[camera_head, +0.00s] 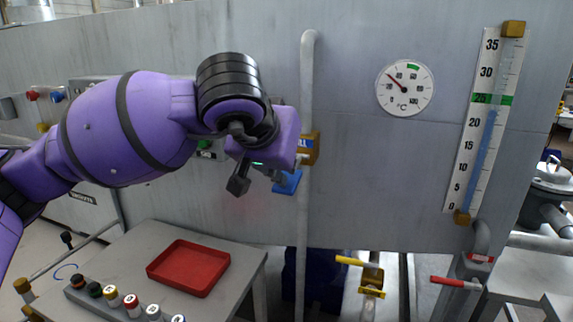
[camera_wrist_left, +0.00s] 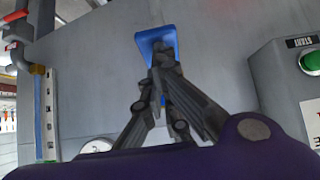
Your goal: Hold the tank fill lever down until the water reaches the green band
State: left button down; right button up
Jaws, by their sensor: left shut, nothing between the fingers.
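The blue fill lever (camera_head: 287,182) sticks out below a yellow box (camera_head: 310,148) on the grey wall. It also shows in the left wrist view (camera_wrist_left: 152,40). My left gripper (camera_wrist_left: 164,62) is shut and empty, its fingertips overlapping the lever's lower part there; I cannot tell whether they touch. The tall level gauge (camera_head: 470,150) has a green band (camera_head: 480,99) at 25. The blue water column (camera_head: 487,130) ends just below the band. My right gripper is not in view.
A round temperature dial (camera_head: 404,88) hangs between lever and gauge. A vertical grey pipe (camera_head: 305,220) runs beside the lever. A table with a red tray (camera_head: 189,267) stands below left. A yellow-handled valve (camera_head: 350,261) and red-handled valve (camera_head: 455,283) are low at right.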

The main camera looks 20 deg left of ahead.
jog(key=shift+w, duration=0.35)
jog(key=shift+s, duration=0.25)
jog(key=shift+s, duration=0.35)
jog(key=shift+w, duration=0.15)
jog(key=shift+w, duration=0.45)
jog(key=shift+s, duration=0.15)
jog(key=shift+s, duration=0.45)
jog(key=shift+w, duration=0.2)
